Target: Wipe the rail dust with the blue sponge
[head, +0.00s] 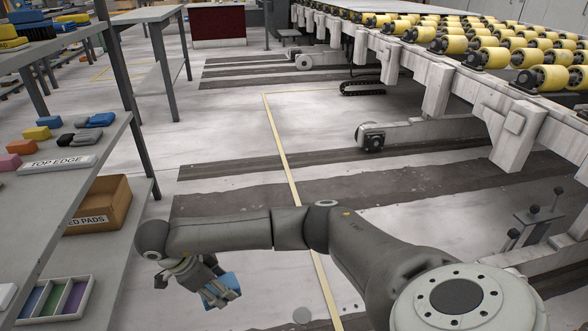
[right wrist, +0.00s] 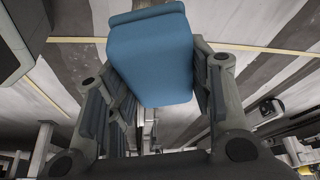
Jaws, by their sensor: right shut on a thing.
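The blue sponge (head: 231,284) is in my right gripper (head: 214,290), low in the head view, over the floor beside the left shelf. In the right wrist view the blue sponge (right wrist: 152,58) fills the space between the fingers, which are shut on it. A long pale rail (head: 437,82) runs along the roller bed on the right, well away from the sponge. I cannot make out dust on it. My left gripper is not in view.
The left shelf (head: 70,190) holds coloured blocks, a "TOP EDGE" label (head: 57,163), a brown box (head: 112,205) labelled "...ED PADS" and a divided tray (head: 75,280). Yellow rollers (head: 490,57) line the right. Open floor (head: 235,115) lies between.

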